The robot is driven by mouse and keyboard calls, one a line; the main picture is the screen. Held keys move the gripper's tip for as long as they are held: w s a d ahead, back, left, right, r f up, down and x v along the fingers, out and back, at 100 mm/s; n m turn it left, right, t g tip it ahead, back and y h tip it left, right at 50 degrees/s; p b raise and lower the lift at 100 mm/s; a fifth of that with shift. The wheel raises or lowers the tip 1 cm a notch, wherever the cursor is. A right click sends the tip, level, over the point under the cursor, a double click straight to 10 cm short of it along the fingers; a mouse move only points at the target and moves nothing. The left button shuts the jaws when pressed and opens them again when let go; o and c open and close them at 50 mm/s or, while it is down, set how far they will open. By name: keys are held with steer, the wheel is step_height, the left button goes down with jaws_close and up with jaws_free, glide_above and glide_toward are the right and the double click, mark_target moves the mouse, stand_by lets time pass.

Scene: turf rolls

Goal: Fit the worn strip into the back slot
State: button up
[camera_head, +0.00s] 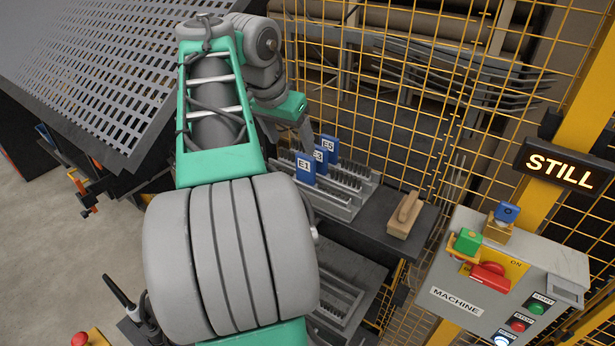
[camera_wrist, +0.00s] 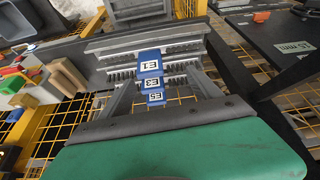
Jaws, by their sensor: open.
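Three blue tags marked E1 (camera_head: 305,170), E3 (camera_head: 317,155) and E5 (camera_head: 328,145) stand one behind the other on the toothed grey rack (camera_head: 345,205). In the wrist view E1 (camera_wrist: 150,62), E3 (camera_wrist: 152,81) and E5 (camera_wrist: 155,98) line up between the fingers. My gripper (camera_wrist: 161,76) is open, with a finger on each side of the tag row. In the head view my gripper (camera_head: 303,135) is at the far end of the rack, partly hidden by my arm. I cannot tell which strip is worn, and the back slot is not clear to see.
A wooden-handled block (camera_head: 405,215) lies on the dark bench (camera_head: 375,232) right of the rack. More toothed strips show on a lower shelf (camera_head: 340,300). A yellow mesh fence (camera_head: 440,110) closes the back. A machine control box (camera_head: 500,280) and a STILL sign (camera_head: 562,170) stand at right.

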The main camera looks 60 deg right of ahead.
mark_target(305, 157)
steer(key=shift+m, duration=0.4)
steer(key=f, duration=0.2)
steer(key=s+d+f+b, duration=0.1)
steer(key=f, duration=0.1)
steer(key=s+d+f+b, duration=0.1)
steer(key=f, duration=0.1)
steer(key=shift+s+d+f, duration=0.2)
steer(key=shift+s+d, duration=0.05)
steer(key=shift+w+d+f, duration=0.1)
steer(key=shift+d+f, duration=0.1)
steer(key=shift+f, duration=0.15)
steer(key=shift+c, duration=0.4)
jaws_close()
steer(key=shift+r, duration=0.1)
